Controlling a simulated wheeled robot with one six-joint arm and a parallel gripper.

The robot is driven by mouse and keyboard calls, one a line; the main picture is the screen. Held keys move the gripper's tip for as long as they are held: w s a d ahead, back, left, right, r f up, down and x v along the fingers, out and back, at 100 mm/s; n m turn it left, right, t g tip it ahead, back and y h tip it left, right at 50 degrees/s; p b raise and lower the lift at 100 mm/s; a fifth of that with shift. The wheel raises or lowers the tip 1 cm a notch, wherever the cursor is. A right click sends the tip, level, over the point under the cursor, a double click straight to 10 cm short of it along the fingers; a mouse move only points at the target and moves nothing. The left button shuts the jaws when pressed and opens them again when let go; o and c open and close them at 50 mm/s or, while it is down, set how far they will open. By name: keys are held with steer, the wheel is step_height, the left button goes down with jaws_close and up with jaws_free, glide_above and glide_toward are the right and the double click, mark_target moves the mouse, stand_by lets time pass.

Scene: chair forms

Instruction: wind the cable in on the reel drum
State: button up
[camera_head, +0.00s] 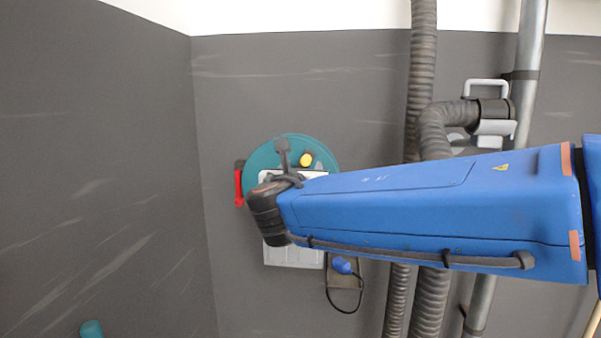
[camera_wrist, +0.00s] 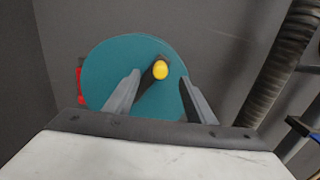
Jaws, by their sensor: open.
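The reel drum is a teal disc (camera_head: 262,155) on the grey wall; it also fills the middle of the wrist view (camera_wrist: 105,75). A yellow knob (camera_head: 306,159) stands out from its face on a short dark crank arm (camera_wrist: 147,82). My gripper (camera_wrist: 160,77) is open, its two grey fingers pointing at the disc, with the knob (camera_wrist: 160,70) showing between their tips. I cannot tell how deep the knob lies between them. A black cable (camera_head: 345,312) hangs in a loop below, by a blue plug (camera_head: 342,265). My arm hides the drum's lower part.
A red handle (camera_head: 239,187) sits at the drum's left edge. A light grey panel (camera_head: 290,255) is below it. Ribbed dark hoses (camera_head: 423,60) and a grey pipe (camera_head: 530,45) run down the wall at right. The wall left of the drum is bare.

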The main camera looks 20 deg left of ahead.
mark_target(305, 162)
steer(key=x, duration=0.7)
steer(key=shift+w, duration=0.25)
steer(key=c, duration=1)
steer(key=o, duration=0.4)
steer(key=shift+o, duration=0.2)
